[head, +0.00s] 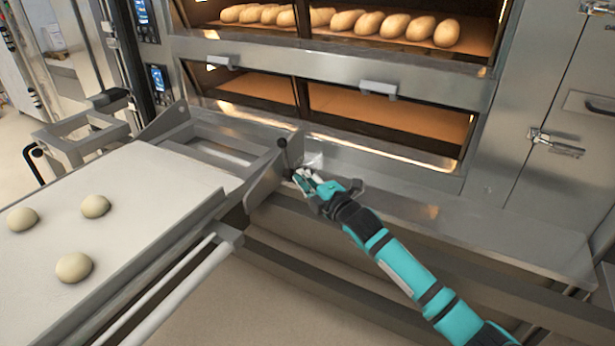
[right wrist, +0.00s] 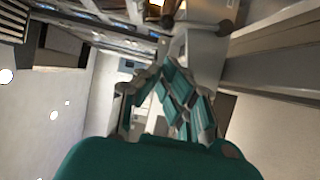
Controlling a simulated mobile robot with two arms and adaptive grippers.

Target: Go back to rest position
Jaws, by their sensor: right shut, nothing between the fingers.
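My right gripper (head: 306,181) is at the right end of the loader with the white belt, close to its metal end plate (head: 268,180). I cannot tell whether it touches the plate. In the right wrist view the gripper's teal fingers (right wrist: 160,92) show from behind, with nothing seen between them. It is shut and empty. My right arm reaches in from the lower right. My left gripper is not in view.
Several dough balls (head: 74,267) lie on the loader belt (head: 130,200) at left. The deck oven (head: 330,64) stands ahead, with several loaves (head: 367,24) in its upper deck and an empty lower deck (head: 390,120). A metal ledge (head: 480,225) runs under it. Floor shows below.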

